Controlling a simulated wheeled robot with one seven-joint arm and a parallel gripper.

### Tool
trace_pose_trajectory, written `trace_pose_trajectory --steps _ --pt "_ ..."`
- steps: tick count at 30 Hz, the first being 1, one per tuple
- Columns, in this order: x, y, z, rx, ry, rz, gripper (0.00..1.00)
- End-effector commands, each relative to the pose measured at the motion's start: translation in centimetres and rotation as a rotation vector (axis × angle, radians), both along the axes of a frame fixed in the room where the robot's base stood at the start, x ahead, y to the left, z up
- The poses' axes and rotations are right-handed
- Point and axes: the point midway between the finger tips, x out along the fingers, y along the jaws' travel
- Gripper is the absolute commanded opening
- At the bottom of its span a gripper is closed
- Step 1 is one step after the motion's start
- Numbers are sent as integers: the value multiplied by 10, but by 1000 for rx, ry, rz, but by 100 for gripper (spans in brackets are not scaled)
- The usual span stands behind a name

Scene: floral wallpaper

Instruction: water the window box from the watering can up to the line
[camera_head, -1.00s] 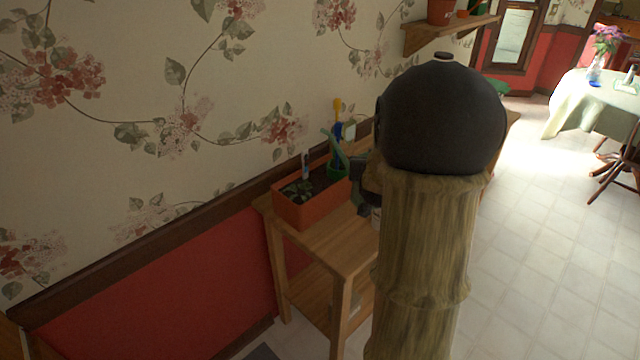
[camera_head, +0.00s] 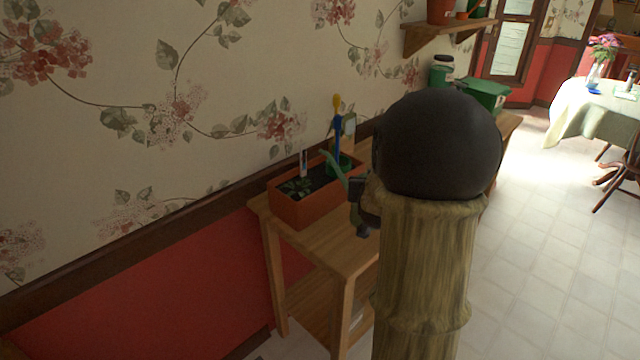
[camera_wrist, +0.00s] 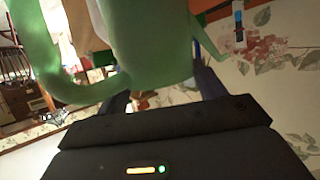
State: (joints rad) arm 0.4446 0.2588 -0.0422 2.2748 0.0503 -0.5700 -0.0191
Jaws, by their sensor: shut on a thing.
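The window box (camera_head: 290,211) is a long orange-brown trough on the wooden bench, with dark contents and a leafy plant at its near end. A slim white-and-dark marker (camera_head: 304,163) stands upright in it and also shows in the wrist view (camera_wrist: 239,24). No fill line can be made out. The green watering can (camera_wrist: 150,45) fills the upper wrist view. My gripper (camera_wrist: 165,90) is shut on it. In the head view the can's spout (camera_head: 333,170) slants up left over the box's right side. My arm hides much of the can; no water stream is visible.
The bench (camera_head: 340,256) stands against the wall. A yellow-and-blue upright object (camera_head: 338,125) is behind the box. A green container (camera_head: 484,93) stands further along the bench, below a wall shelf (camera_head: 450,28). Open floor (camera_head: 540,260) lies to the right.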

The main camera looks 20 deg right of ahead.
Motion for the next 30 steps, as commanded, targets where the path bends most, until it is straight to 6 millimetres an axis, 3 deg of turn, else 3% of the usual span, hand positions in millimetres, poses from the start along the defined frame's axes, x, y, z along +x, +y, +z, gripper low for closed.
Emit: trace_pose_trajectory --steps 11,30 --pt "0 0 -3 -2 -3 0 10" --pt "0 0 -41 -1 -3 0 10"
